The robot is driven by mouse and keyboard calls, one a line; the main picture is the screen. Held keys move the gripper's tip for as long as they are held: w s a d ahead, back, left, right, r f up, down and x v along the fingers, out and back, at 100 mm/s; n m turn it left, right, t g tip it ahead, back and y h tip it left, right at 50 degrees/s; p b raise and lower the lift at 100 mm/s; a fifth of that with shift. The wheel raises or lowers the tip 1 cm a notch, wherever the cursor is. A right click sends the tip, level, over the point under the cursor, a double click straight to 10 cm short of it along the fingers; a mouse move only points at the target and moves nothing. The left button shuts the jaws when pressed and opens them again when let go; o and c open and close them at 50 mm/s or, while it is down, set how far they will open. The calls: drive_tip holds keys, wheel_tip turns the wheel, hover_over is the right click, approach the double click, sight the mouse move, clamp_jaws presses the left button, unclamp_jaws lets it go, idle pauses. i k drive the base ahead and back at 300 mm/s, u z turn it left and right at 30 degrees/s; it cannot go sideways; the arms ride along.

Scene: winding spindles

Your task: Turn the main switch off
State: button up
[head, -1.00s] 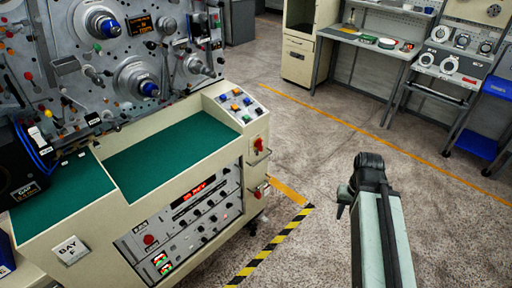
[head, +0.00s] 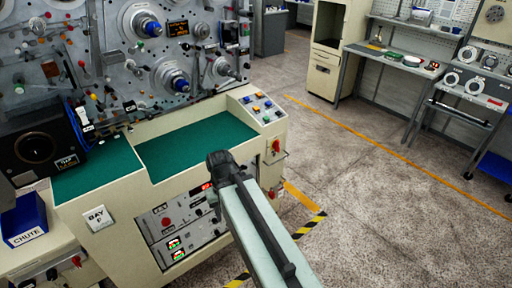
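The cream machine console (head: 110,245) has a red rotary handle (head: 275,147) on its right end face. A second red handle (head: 271,194) sits lower on that face, close to my arm. I cannot read a label marking either as the main switch. My pale arm (head: 262,235) reaches up from the bottom and ends in a dark joint (head: 222,165) in front of the console's lower panel (head: 168,222), hiding part of it. My gripper's fingers cannot be made out at this dark end, so their opening does not show.
A green work surface (head: 195,147) and a sloped button panel (head: 259,105) top the console. A blue CHUTE bin (head: 25,222) and another red knob (head: 76,261) are at lower left. Open floor (head: 370,205) lies to the right, before the benches (head: 395,70).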

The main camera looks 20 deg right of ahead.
sight(276, 144)
drive_tip(key=u, duration=0.1)
drive_tip(key=i, duration=1)
drive_tip(key=z, duration=0.1)
